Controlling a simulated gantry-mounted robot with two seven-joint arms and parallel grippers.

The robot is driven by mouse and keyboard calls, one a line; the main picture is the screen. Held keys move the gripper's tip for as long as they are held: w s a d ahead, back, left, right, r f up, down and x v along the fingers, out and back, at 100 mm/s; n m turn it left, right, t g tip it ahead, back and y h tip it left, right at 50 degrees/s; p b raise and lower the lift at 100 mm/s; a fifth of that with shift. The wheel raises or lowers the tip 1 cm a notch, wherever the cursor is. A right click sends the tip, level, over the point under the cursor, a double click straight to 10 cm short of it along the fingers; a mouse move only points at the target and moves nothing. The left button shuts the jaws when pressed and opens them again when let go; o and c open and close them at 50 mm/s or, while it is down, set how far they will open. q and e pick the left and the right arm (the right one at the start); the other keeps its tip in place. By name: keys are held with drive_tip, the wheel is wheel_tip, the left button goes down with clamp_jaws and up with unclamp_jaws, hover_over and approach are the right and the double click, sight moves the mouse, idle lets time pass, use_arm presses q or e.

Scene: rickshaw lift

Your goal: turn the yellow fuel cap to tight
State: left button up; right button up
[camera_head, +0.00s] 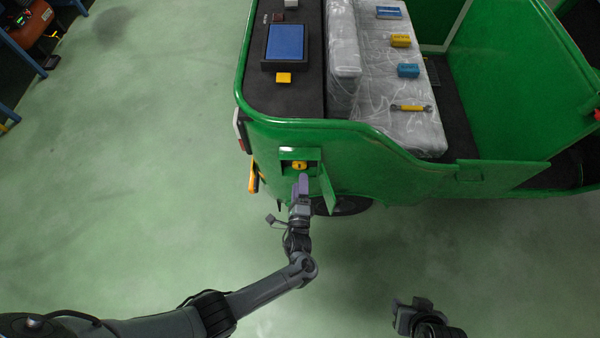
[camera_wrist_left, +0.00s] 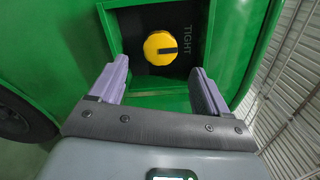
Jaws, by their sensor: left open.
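The yellow fuel cap (camera_head: 299,165) sits in a recess in the green side of the rickshaw, behind an open green flap (camera_head: 327,193). In the left wrist view the round cap (camera_wrist_left: 158,48) has a dark mark at its right side, and the word TIGHT (camera_wrist_left: 186,42) is printed on the dark plate to its right. My left gripper (camera_head: 302,180) is just in front of the recess. Its two purple fingers (camera_wrist_left: 155,85) are apart, with the cap beyond and between them, not touching it. My right gripper (camera_head: 413,303) is low at the right, away from the rickshaw; its fingers are unclear.
The green rickshaw (camera_head: 400,150) fills the upper right, with a wrapped seat (camera_head: 385,75) carrying small boxes and a wrench (camera_head: 411,108). A blue-topped panel (camera_head: 285,42) is on its rear deck. The green floor (camera_head: 140,170) at left is clear.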

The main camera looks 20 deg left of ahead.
use_arm(q)
drive_tip(key=shift+v, duration=2.25)
drive_tip(key=shift+s+f, duration=0.1)
